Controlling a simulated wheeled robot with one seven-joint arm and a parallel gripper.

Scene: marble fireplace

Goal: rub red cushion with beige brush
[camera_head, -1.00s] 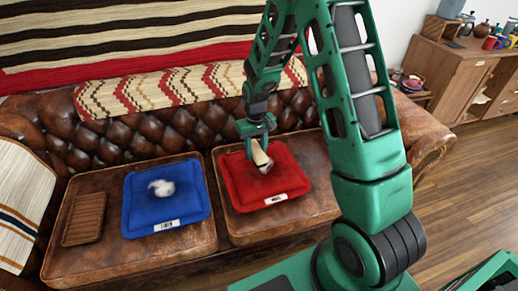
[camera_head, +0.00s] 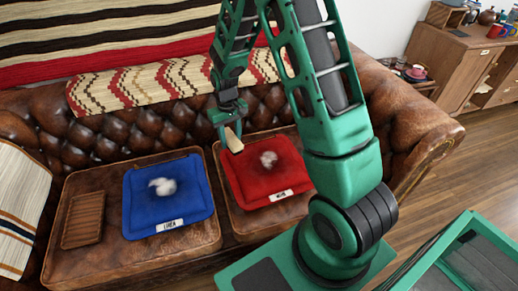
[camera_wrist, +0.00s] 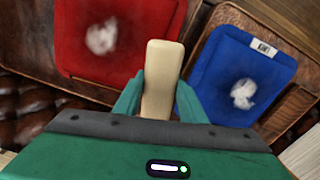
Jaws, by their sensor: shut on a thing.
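My gripper (camera_head: 231,118) is shut on the beige brush (camera_head: 233,142), which hangs down from the fingers at the left edge of the red cushion. The brush also shows between the fingers in the wrist view (camera_wrist: 161,80). The red cushion (camera_head: 250,185) lies on the right seat of the brown leather sofa, with a whitish patch (camera_head: 268,159) on it and a white label at its front. In the wrist view the red cushion (camera_wrist: 75,50) is left of the brush. Whether the brush touches the cushion, I cannot tell.
A blue cushion (camera_head: 140,205) with a white patch lies on the left seat of the sofa (camera_head: 185,255). A brown slatted tray (camera_head: 84,220) is at its left. A rolled patterned blanket (camera_head: 140,90) lies along the backrest. A wooden cabinet (camera_head: 455,65) stands at the back right.

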